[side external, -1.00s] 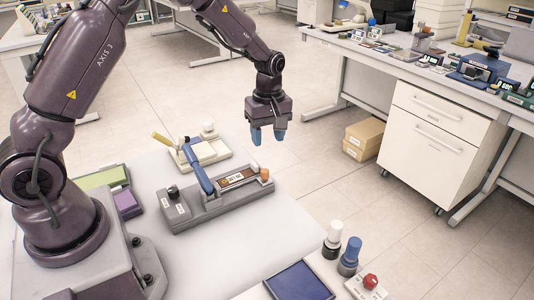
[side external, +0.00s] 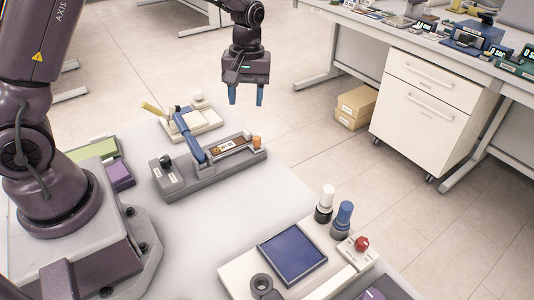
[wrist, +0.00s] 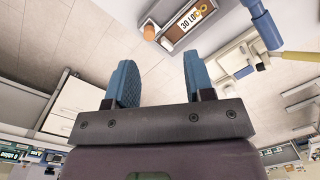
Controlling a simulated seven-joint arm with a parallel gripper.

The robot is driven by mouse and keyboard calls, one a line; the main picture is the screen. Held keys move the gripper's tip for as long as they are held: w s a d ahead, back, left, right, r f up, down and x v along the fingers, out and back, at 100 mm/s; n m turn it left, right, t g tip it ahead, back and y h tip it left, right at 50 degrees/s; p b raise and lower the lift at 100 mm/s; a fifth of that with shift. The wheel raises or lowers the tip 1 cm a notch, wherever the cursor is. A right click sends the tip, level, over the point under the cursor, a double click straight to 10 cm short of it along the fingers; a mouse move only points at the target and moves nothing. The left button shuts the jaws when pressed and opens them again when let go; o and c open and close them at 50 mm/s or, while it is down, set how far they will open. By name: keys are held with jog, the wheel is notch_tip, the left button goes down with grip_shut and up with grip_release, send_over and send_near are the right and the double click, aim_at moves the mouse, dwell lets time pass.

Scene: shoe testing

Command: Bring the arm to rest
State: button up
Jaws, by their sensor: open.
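My gripper (side external: 246,95) hangs in the air in the side external view, fingers pointing down, above and behind the grey test device. Its two blue fingers are apart with nothing between them. In the wrist view my gripper (wrist: 155,75) also shows open and empty, with floor beyond the fingertips. The grey test device (side external: 190,182) with a blue lever (side external: 190,138) and an orange knob (side external: 256,141) stands on the white table (side external: 240,205). My gripper touches none of these.
A cream device (side external: 208,125) with a yellow handle stands behind the grey one. At the front are a blue pad (side external: 292,254), white and blue knobbed posts (side external: 342,217) and a red button (side external: 361,244). Cardboard boxes (side external: 356,107) lie on the floor by a white drawer cabinet (side external: 422,110).

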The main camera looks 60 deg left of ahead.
jog(key=s+d+r+m+t, duration=0.3)
jog(key=s+r+m, duration=0.2)
jog(key=s+r, duration=0.3)
jog(key=s+d+r+m+t, duration=0.3)
jog(key=s+r+m, duration=0.3)
jog(key=s, duration=0.5)
notch_tip(320, 180, up, 3)
jog(key=shift+s+d+f, duration=0.2)
jog(key=shift+s+d, duration=0.05)
jog(key=shift+d, duration=0.3)
